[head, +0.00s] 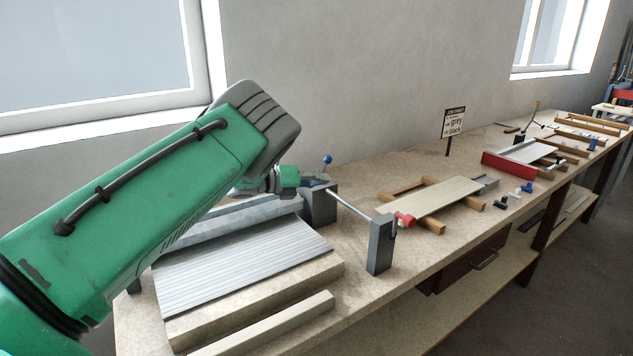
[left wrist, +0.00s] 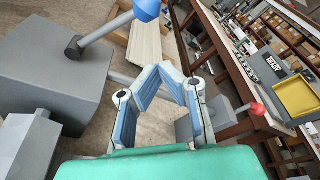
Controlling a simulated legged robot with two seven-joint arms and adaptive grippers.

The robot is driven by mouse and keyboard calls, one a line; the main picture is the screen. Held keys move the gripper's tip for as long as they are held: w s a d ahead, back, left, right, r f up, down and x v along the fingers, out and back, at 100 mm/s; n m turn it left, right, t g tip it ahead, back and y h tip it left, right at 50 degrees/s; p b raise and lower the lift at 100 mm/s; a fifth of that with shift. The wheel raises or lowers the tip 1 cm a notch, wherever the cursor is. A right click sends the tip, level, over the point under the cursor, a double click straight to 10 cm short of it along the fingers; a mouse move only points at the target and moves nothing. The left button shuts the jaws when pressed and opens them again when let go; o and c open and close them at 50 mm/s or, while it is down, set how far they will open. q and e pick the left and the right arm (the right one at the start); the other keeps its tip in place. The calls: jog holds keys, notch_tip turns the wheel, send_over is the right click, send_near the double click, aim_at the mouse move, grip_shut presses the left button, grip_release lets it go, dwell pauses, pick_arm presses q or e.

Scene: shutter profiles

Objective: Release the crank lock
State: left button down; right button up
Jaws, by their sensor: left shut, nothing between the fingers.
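The crank lock appears as a small lever with a blue ball knob (head: 327,160) on a grey block (head: 320,204). In the left wrist view the blue knob (left wrist: 147,9) is cut by the top edge, its lever rising at a slant from the grey block (left wrist: 45,75). A thin shaft runs from the block to a second grey post (head: 380,245) with a red crank handle (head: 404,219). My left gripper (head: 318,181) is beside the knob and block; its fingers (left wrist: 170,75) are shut and empty, apart from the knob. My right gripper is not in view.
Grey ribbed shutter profiles (head: 240,265) lie on the bench in front of my left arm. A pale board (head: 435,197) on wooden battens and a red-edged tray (head: 510,166) stand farther right. A small sign (head: 454,121) stands at the back. The front edge by the drawer is clear.

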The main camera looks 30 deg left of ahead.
pick_arm(q)
jog(key=v, duration=1)
jog(key=shift+s+f+b, duration=0.15)
jog(key=shift+f+b, duration=0.05)
jog(key=shift+b, duration=0.1)
jog(key=shift+d, duration=0.2)
jog(key=shift+d+r, duration=0.1)
jog(key=shift+r, duration=0.05)
